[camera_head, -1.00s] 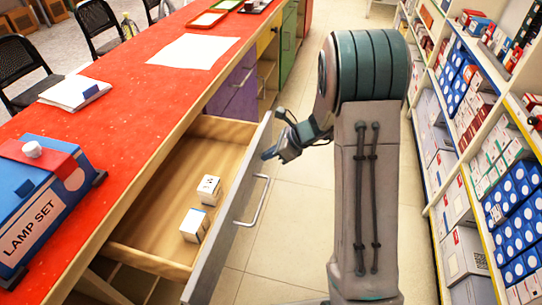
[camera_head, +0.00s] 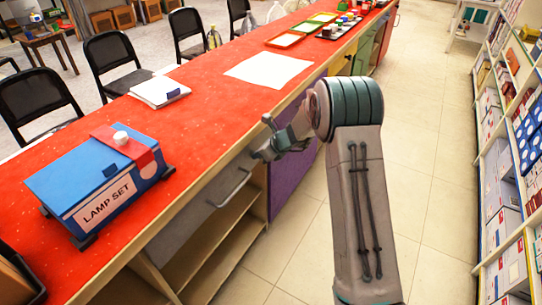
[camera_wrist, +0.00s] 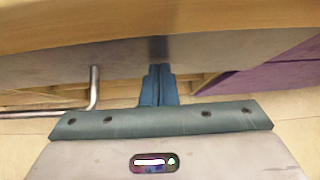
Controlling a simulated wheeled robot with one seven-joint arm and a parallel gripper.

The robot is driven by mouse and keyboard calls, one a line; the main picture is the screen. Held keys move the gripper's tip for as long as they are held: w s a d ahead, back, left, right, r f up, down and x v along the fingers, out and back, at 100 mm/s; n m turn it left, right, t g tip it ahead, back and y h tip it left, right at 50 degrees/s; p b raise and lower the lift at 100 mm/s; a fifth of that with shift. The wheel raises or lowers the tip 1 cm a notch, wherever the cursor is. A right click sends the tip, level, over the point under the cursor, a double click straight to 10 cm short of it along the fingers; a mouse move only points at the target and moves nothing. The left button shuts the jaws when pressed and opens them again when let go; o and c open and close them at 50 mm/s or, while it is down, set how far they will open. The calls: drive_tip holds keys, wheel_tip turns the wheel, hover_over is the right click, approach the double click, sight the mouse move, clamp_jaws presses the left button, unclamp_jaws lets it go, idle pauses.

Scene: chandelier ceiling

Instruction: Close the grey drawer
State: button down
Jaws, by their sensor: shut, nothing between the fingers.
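The grey drawer (camera_head: 202,217) is pushed in under the red counter's edge, and none of its inside shows in the head view. I cannot tell whether its front is fully flush. Its metal handle (camera_head: 232,189) is on the front. In the wrist view the grey front (camera_wrist: 80,72) spans the picture under the wooden counter edge, with the handle (camera_wrist: 94,88) at left. My gripper (camera_head: 260,154) is shut and empty, at the right end of the drawer front. Its blue fingers (camera_wrist: 158,72) point at the grey front and seem to touch it.
The red counter (camera_head: 200,125) overhangs the drawer and carries a blue lamp set box (camera_head: 95,185). Open shelves (camera_head: 215,240) lie below the drawer, and a purple front (camera_head: 292,180) is to its right. The tiled aisle (camera_head: 420,180) is clear up to the stocked shelves (camera_head: 505,170).

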drive_tip(key=shift+w+a+r, duration=0.1)
drive_tip(key=shift+w+a, duration=0.3)
drive_tip(key=shift+a, duration=0.35)
drive_tip(key=shift+a+r, duration=0.15)
